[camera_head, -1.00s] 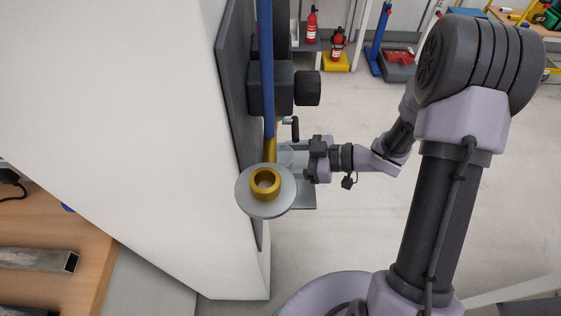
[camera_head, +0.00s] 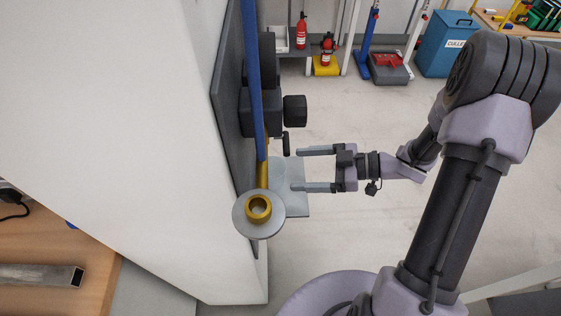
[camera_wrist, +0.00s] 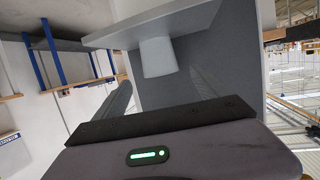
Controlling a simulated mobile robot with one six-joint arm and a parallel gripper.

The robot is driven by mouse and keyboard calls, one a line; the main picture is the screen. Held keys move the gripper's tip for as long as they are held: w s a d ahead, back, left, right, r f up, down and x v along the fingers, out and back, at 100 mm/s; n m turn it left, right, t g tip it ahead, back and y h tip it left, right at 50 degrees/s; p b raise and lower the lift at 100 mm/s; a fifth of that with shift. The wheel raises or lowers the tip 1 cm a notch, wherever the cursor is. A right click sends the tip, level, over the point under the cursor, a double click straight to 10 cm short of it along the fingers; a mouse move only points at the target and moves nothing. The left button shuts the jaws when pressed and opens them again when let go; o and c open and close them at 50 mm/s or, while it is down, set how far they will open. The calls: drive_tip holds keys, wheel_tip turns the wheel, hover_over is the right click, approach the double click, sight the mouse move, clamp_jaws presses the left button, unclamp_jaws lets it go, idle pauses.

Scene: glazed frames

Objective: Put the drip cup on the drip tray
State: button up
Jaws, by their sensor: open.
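The drip cup (camera_wrist: 157,58) is a small pale grey tapered cup. In the wrist view, which looks upside down, it stands against the flat grey drip tray (camera_wrist: 115,36), so it appears upright on it. In the head view the tray (camera_head: 297,206) is a flat grey plate beside the wall panel; the cup is hard to tell from it there. My gripper (camera_head: 298,169) is open, to the right of the cup, its two fingers pointing left over the tray area. In the wrist view the fingers (camera_wrist: 160,86) lie either side of the cup with gaps, apart from it.
A round grey disc with a gold ring (camera_head: 259,208) sits just left of the tray, below a blue bar (camera_head: 254,90). A dark block with a knob (camera_head: 294,110) projects above the tray. The white cabinet (camera_head: 130,100) fills the left. Open floor lies right.

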drive_tip(key=w+d+r+m+t+h, duration=0.45)
drive_tip(key=w+d+r+h, duration=0.2)
drive_tip(key=w, duration=0.35)
drive_tip(key=d+r+m+t+h, duration=0.2)
drive_tip(key=d+r+m+h, duration=0.15)
drive_tip(key=r, duration=0.25)
drive_tip(key=d+r+m+t+h, duration=0.25)
drive_tip(key=d+r+h, duration=0.2)
drive_tip(key=r, duration=0.25)
drive_tip(key=s+a+r+m+g+h, duration=0.1)
drive_tip(key=s+r+m+g+h, duration=0.15)
drive_tip(key=s+m, duration=0.35)
drive_tip(key=s+a+f+m+g+y, duration=0.1)
drive_tip(key=s+a+g+y, duration=0.1)
drive_tip(key=s+a, duration=0.4)
drive_tip(key=s+a+f+m+g+y, duration=0.1)
drive_tip(key=s+a, duration=0.5)
drive_tip(key=s, duration=0.7)
drive_tip(key=shift+s+a+f+m+g+y+p, duration=0.2)
drive_tip(key=shift+a+m+g+y+p, duration=0.25)
drive_tip(key=shift+m+y, duration=0.35)
drive_tip(key=shift+d+r, duration=0.1)
